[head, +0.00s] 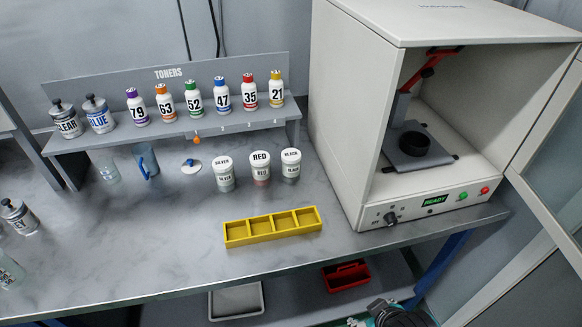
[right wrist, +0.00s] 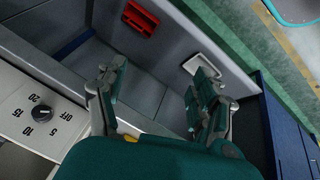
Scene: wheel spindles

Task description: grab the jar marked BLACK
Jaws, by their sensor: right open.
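The jar marked BLACK (head: 290,170) stands upright on the grey worktop, the rightmost of three white-lidded jars, close to the white cabinet. The jar marked RED (head: 260,170) is just to its left, and the jar marked SILVER (head: 223,177) is further left. My right gripper (head: 372,314) shows at the bottom edge of the head view, in front of the bench and well away from the jars. In the right wrist view its fingers (right wrist: 163,80) are apart with nothing between them. No jar shows in that view. My left gripper is not in view.
A yellow four-slot tray (head: 272,238) lies in front of the jars. The white cabinet (head: 343,130) with a READY display stands to the right. A toner shelf (head: 230,124) is behind. A red bin (head: 346,288) sits below the bench edge.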

